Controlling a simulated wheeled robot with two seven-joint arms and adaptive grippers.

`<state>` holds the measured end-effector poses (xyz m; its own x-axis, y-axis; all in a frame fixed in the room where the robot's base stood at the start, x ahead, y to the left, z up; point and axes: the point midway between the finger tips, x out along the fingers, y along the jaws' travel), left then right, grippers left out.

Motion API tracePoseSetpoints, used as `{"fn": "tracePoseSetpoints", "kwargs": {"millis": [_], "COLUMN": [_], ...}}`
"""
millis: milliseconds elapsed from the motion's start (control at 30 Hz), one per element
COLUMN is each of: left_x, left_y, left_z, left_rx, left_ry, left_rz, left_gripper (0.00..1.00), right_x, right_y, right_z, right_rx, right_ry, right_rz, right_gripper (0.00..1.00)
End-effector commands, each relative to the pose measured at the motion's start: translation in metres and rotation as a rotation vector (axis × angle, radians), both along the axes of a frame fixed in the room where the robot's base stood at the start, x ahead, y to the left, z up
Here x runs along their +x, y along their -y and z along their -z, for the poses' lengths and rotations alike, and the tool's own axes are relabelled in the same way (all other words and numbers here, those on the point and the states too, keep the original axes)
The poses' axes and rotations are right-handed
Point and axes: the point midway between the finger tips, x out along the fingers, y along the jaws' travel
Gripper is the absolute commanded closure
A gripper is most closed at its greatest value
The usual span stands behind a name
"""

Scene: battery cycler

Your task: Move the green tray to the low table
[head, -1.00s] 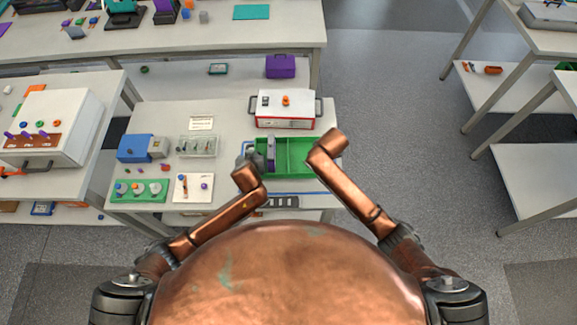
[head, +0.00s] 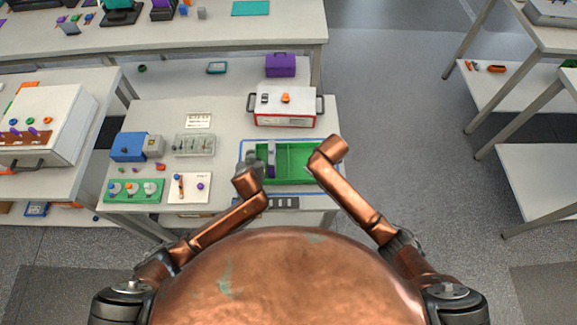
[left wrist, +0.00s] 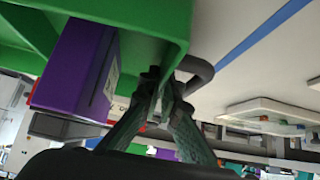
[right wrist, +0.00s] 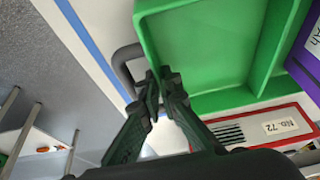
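The green tray (head: 297,161) is at the front right of the white table straight ahead, by a blue outline. It has compartments and dark end handles. A purple and grey boxy item (left wrist: 75,70) stands in its left part. My left gripper (left wrist: 160,85) is closed in at the left handle (left wrist: 198,72) and seems shut on it. My right gripper (right wrist: 158,85) is likewise closed in at the right handle (right wrist: 126,64); my wrist hides it in the head view. I cannot tell whether the tray is off the tabletop, nor which table is the low one.
A white and red box (head: 285,106) stands just behind the tray. A blue device (head: 128,147), a clear case (head: 194,145) and a green rack (head: 134,191) stand to its left. Grey floor (head: 410,140) is open to the right, before white tables (head: 545,165) at the right edge.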

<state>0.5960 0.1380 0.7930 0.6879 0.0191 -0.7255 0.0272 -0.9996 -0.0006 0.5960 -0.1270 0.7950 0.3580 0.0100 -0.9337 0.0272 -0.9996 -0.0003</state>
Motion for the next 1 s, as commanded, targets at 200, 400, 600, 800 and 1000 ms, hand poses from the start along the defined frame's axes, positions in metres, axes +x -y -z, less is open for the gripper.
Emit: {"fn": "tracePoseSetpoints", "kwargs": {"millis": [200,400,600,800,1000], "left_x": [0.000,0.000,-0.001,-0.016,-0.037], "left_y": [0.000,-0.001,-0.001,0.001,0.002], "left_z": [-0.001,-0.001,-0.002,-0.017,-0.040], "left_rx": [0.000,0.001,0.001,-0.002,-0.004], "left_ry": [0.000,-0.001,-0.001,-0.001,0.000], "left_rz": [0.000,-0.001,-0.001,-0.001,0.000], "left_gripper": [0.82,0.78,0.78,0.78,0.78], "right_x": [0.000,0.000,0.000,0.000,0.000], "right_y": [0.000,0.001,0.001,0.001,0.001], "right_z": [-0.001,-0.001,-0.001,-0.001,0.000], "right_rx": [0.000,-0.001,-0.001,-0.001,-0.001], "right_ry": [-0.001,-0.001,-0.001,-0.001,-0.001], "right_rz": [0.000,0.000,0.001,0.001,0.001], "right_gripper": [0.82,0.78,0.78,0.78,0.78]}}
